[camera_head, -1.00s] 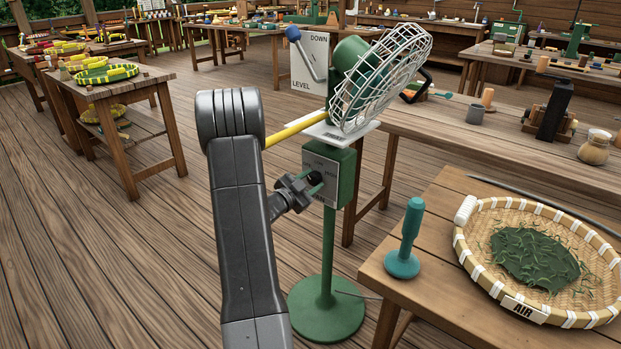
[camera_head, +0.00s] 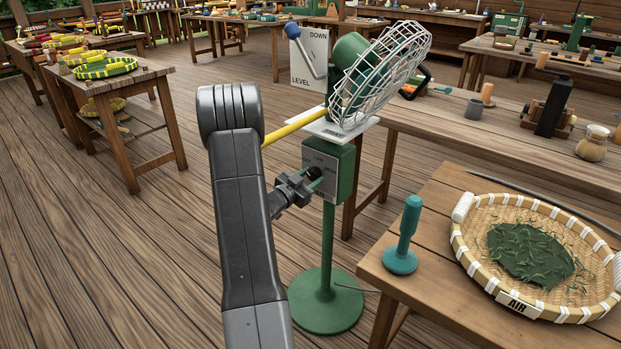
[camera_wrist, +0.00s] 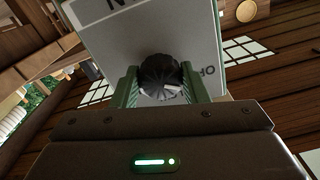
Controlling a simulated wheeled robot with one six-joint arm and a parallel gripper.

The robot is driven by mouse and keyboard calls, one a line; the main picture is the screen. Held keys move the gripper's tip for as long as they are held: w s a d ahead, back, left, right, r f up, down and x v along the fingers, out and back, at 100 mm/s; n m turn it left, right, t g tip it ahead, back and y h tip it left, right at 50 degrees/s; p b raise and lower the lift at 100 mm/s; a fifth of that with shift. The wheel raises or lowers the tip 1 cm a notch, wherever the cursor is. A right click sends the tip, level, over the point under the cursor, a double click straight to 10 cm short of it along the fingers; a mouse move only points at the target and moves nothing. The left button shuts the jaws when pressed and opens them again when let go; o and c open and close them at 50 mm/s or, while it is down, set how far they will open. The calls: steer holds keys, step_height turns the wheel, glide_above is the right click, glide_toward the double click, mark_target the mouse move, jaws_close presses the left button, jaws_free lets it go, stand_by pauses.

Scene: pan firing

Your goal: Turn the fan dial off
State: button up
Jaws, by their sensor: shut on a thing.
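The fan (camera_head: 352,80) has a green motor and a white wire cage, on a green stand. Its control box (camera_head: 346,170) carries a pale labelled plate (camera_wrist: 113,40). A black ridged dial (camera_wrist: 160,76) with a light pointer mark sits on that plate. In the wrist view the pointer lies toward the lower right, below the partly visible "OF" lettering. My gripper (camera_wrist: 164,88) has its two green fingers on either side of the dial, shut on it. In the head view the gripper (camera_head: 312,180) reaches the plate from the left and covers part of its lettering.
A wooden table (camera_head: 432,262) at the lower right holds a teal-handled tool (camera_head: 405,237) and a woven tray (camera_head: 463,240) of green leaves. A lever panel (camera_head: 305,62) marked DOWN and LEVEL stands behind the fan. A yellow rod (camera_head: 292,126) runs beside my arm. Open floor lies left.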

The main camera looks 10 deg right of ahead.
steer(key=shift+f, duration=0.1)
steer(key=o, duration=1)
steer(key=shift+c, duration=0.2)
steer(key=shift+a, duration=0.1)
steer(key=v, duration=1.3)
steer(key=shift+s+a, duration=0.25)
steer(key=shift+s, duration=0.05)
steer(key=x, duration=1.4)
steer(key=shift+a, duration=0.1)
